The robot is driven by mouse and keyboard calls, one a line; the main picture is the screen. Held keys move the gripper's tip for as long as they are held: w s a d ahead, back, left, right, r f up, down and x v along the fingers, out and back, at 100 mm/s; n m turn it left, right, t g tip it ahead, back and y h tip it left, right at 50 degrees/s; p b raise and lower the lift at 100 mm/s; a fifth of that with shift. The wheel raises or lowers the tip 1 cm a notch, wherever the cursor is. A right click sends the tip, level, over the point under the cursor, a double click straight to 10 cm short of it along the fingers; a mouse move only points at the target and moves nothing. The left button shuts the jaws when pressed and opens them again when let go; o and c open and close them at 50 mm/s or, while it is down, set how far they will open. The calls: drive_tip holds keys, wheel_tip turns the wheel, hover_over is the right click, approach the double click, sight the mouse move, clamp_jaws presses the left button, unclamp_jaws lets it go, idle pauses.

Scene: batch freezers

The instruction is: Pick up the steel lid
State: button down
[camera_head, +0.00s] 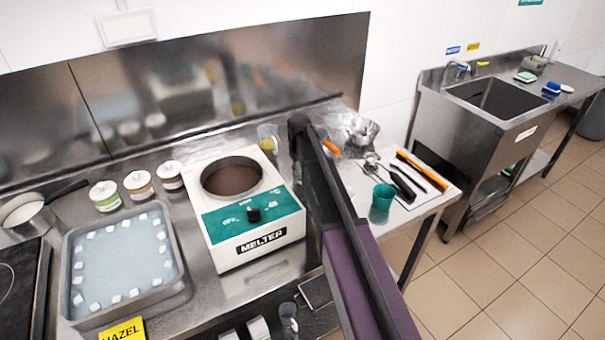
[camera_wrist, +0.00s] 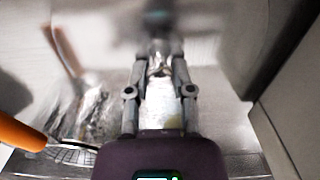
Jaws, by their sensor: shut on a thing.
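My gripper (camera_wrist: 160,65) shows in the wrist view with its two fingers close together on a small shiny metal piece. This looks like the knob of the steel lid (camera_wrist: 157,47). A wide, pale, blurred surface with a curved edge spreads behind the fingertips and seems to be the lid's disc. In the camera_head view my dark arm crosses the middle of the picture and hides the gripper and the lid. I cannot tell whether the lid touches the worktop.
The white melter (camera_head: 252,225) with an open round well of brown content stands left of my arm. A metal bowl (camera_head: 361,130), a green cup (camera_head: 382,203) and several dark-handled tools lie to the right. A tray (camera_head: 75,312) and several jars are at left.

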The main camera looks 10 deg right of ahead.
sight(299, 169)
drive_tip(key=shift+r, duration=0.15)
wheel_tip(299, 169, up, 10)
drive_tip(key=p, duration=1)
drive_tip(key=shift+f, duration=0.2)
idle(0.4)
drive_tip(key=s+a+r+p, duration=0.3)
drive_tip(key=a, duration=0.4)
drive_tip(key=s+a+r+p, duration=0.4)
drive_tip(key=a, duration=0.3)
drive_tip(key=s+a+r+p, duration=0.4)
drive_tip(key=a, duration=0.4)
drive_tip(key=shift+s, duration=0.2)
